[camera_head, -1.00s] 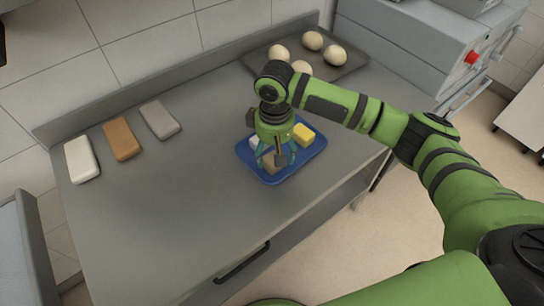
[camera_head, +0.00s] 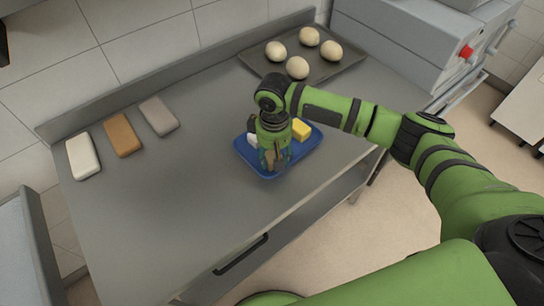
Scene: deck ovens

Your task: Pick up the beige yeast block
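The blue tray (camera_head: 243,157) lies on the steel worktop. A beige block (camera_head: 268,160) in its front part shows only in small patches between the fingers of my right gripper (camera_head: 275,163). The gripper points down over the tray with its fingers around the block. Whether the fingers press on it cannot be made out. A yellow block (camera_head: 301,129) lies at the tray's back right, and a whitish block (camera_head: 252,139) shows partly at its left behind the gripper. My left gripper is not in view.
White (camera_head: 82,157), orange-brown (camera_head: 122,135) and grey (camera_head: 159,116) blocks lie in a row at the left. A dark baking tray (camera_head: 345,62) with several pale dough balls is at the back. The worktop's left front is clear.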

